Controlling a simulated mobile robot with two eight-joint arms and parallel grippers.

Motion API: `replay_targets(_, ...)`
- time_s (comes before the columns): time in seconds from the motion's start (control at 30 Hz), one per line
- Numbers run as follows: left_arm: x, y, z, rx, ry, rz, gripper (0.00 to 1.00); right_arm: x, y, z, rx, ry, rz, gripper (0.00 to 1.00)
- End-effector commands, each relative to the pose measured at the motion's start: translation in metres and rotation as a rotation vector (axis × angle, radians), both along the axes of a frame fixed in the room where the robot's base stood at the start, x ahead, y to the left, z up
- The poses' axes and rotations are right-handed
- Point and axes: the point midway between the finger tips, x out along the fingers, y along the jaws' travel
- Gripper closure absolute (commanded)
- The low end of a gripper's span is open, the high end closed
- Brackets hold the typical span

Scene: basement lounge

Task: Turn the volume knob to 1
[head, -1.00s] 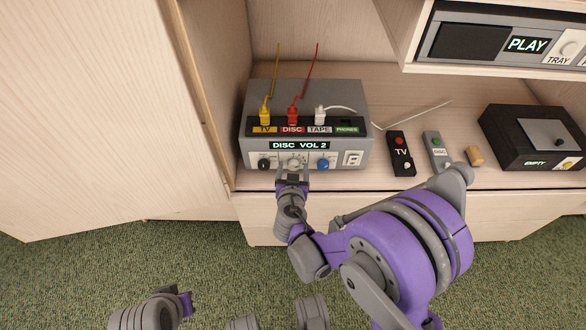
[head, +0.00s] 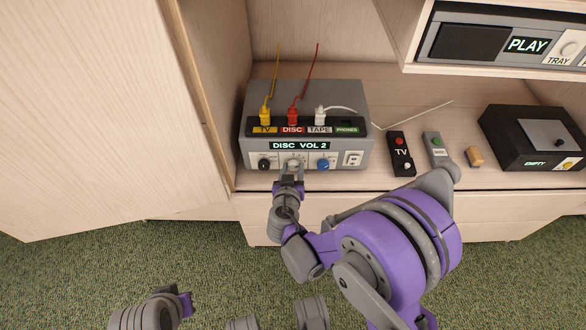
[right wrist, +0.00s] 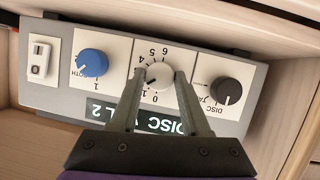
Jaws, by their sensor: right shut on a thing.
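The grey amplifier box (head: 352,102) sits on the cabinet shelf, and its display (head: 299,145) reads "DISC VOL 2". The pale volume knob (right wrist: 158,76) is the middle of three round knobs, with a numbered scale around it. My right gripper (right wrist: 160,82) is shut on this knob, one finger on each side. In the head view my right gripper (head: 291,168) reaches the knob from the front and partly covers it.
A black knob (head: 264,164) and a blue knob (head: 323,163) flank the volume knob closely. A white switch (head: 353,159) is further right. Two remotes, the black TV one (head: 402,153) and a grey one (head: 436,148), lie right of the box. A cabinet door (head: 95,110) stands at left.

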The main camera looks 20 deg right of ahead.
Motion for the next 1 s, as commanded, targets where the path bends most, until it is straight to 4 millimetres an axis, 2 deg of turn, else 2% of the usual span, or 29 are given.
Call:
replay_targets(0.5, 0.0008, 0.0000, -0.0049, 0.000, 0.001, 0.000, 1.00, 0.0007, 0.0025, -0.0017, -0.284, 0.081, 0.000, 1.00)
replay_targets(1.0, 0.0009, 0.0000, -0.0056, 0.000, 0.001, 0.000, 1.00, 0.0003, 0.0021, -0.0016, -0.328, 0.095, -0.001, 1.00)
